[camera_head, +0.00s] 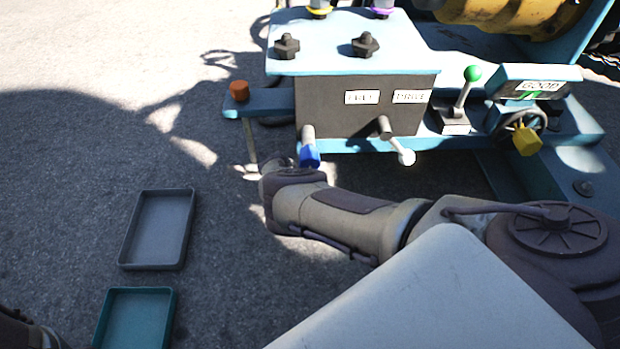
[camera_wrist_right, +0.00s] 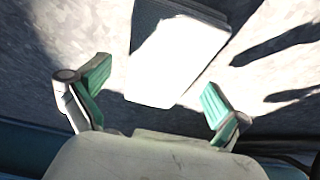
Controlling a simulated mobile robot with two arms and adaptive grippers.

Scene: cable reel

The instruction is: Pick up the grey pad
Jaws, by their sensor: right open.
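In the right wrist view a flat rectangular block, which looks like the grey pad (camera_wrist_right: 172,60), lies on the ground. Its near part is bright in sunlight and its far part is dark grey in shade. My right gripper (camera_wrist_right: 156,75) is open, its two green-lined fingers spread on either side of the pad's near end. I see no contact between fingers and pad. In the head view my right arm reaches in from the right, and I cannot make out its fingers or the pad there. My left gripper is not in view.
A grey tray (camera_head: 190,212) and a teal tray (camera_head: 170,305) lie on the asphalt at left. The blue reel machine (camera_head: 340,60) stands beyond my arm, with a blue-tipped lever (camera_head: 310,155) and a white-knobbed lever (camera_head: 403,156) close to it.

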